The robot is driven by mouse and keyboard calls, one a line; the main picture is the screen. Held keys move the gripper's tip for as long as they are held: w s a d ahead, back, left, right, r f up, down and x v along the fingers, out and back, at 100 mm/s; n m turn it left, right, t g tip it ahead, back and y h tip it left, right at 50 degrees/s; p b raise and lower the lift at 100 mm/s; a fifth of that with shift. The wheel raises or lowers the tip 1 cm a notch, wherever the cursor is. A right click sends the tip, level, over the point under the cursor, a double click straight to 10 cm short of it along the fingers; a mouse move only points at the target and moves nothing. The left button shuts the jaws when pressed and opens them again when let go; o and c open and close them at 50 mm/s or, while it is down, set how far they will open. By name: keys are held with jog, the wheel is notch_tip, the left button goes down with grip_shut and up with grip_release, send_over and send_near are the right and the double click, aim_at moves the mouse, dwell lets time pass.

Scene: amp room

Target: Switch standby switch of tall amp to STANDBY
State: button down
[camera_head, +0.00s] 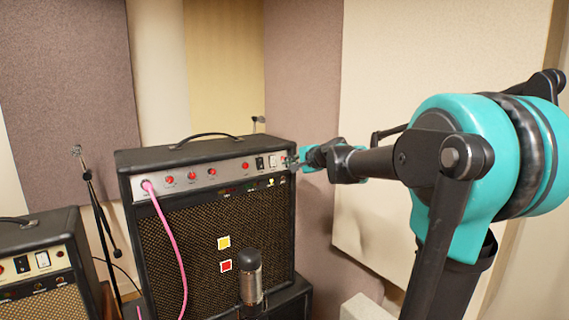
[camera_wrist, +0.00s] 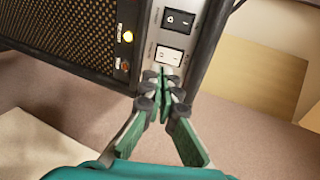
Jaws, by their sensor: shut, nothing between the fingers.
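The tall amp (camera_head: 215,215) is a black cabinet with a brown grille and a silver control panel along its top. At the panel's right end are a black rocker switch (camera_head: 259,163) and a white rocker switch (camera_head: 272,161). The wrist view shows the black switch (camera_wrist: 179,21) and the white switch (camera_wrist: 169,56) closer; their labels are too small to read. My gripper (camera_wrist: 164,76) is shut and empty, its tips just beside the white switch's near end; I cannot tell if they touch. In the head view my gripper (camera_head: 291,162) is at the panel's right end.
A yellow light (camera_wrist: 127,37) glows beside a dim reddish one (camera_wrist: 124,67). A pink cable (camera_head: 170,235) hangs from the panel. A microphone (camera_head: 250,278) stands before the grille. A smaller amp (camera_head: 40,262) and a mic stand (camera_head: 98,205) are left. Padded wall panels stand behind.

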jog(key=s+d, duration=0.4)
jog(key=s, duration=0.2)
jog(key=shift+s+r, duration=0.3)
jog(key=shift+r, duration=0.05)
jog(key=s+d+f+n+g+h, duration=0.1)
jog(key=s+f+n+g, duration=0.15)
jog(key=s+f, duration=0.55)
jog(key=s+d+f+n+g+h, duration=0.1)
jog(key=s+f+n+g+h, duration=0.3)
jog(key=f, duration=0.7)
jog(key=s+f+n+t+y, duration=0.1)
jog(key=s+f+n, duration=0.1)
jog(key=s+f, duration=0.65)
jog(key=s+d+f+n+g+h, duration=0.2)
jog(key=s+d+f+n+h, duration=0.1)
jog(key=s+d+f, duration=0.3)
notch_tip(320, 180, down, 3)
jog(key=s, duration=0.2)
jog(key=shift+s+h, duration=0.3)
jog(key=shift+s, duration=0.1)
jog(key=shift+r, duration=0.1)
